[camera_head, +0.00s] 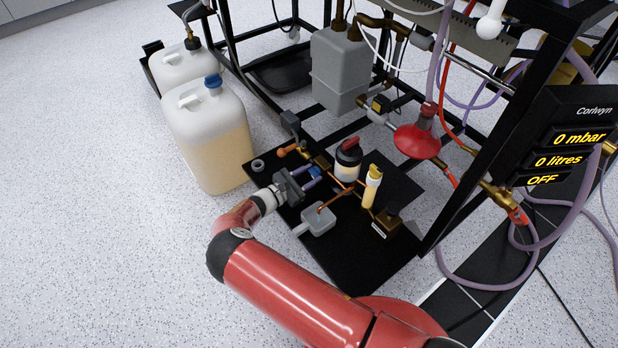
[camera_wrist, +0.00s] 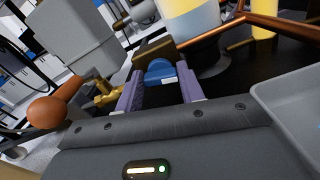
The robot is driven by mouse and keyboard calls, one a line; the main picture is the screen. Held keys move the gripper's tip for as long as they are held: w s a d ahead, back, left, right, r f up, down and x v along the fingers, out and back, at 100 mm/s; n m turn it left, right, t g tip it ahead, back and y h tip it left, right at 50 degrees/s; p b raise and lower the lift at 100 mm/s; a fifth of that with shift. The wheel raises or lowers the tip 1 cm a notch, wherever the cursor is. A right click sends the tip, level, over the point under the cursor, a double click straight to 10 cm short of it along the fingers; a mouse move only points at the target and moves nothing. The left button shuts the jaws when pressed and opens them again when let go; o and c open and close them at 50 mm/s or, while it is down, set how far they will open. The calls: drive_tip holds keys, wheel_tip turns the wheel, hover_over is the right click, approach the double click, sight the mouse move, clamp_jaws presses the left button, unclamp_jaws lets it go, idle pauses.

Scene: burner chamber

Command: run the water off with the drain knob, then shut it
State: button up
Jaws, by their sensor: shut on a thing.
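The drain knob is a small blue knob (camera_wrist: 160,73) with a white label, on a brass-brown block low on the black base plate. It also shows in the head view (camera_head: 315,172), partly covered by my fingers. My gripper (camera_head: 309,176) reaches in from the left, and its two purple fingers (camera_wrist: 161,80) are shut on the blue knob, one on each side. Any outflow of water is hidden.
An orange-handled valve (camera_head: 284,152) sits close to my gripper. A grey box (camera_head: 319,221), copper pipes and a yellow cylinder (camera_head: 370,190) crowd the other side. A jerrycan (camera_head: 208,140) stands at left. The display (camera_head: 575,150) reads 0 mbar, 0 litres, OFF. Floor at left is clear.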

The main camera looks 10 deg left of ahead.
drive_tip(key=m+b, duration=0.2)
drive_tip(key=m, duration=0.2)
drive_tip(key=shift+f+b, duration=0.2)
drive_tip(key=shift+b, duration=0.1)
drive_tip(key=shift+s+d+r+m+b, duration=0.1)
drive_tip(key=shift+m+b, duration=0.65)
drive_tip(key=shift+m, duration=0.75)
drive_tip(key=o, duration=1)
drive_tip(key=v, duration=0.7)
drive_tip(key=shift+s+a, duration=0.25)
drive_tip(key=shift+s, duration=0.05)
drive_tip(key=shift+a, duration=0.1)
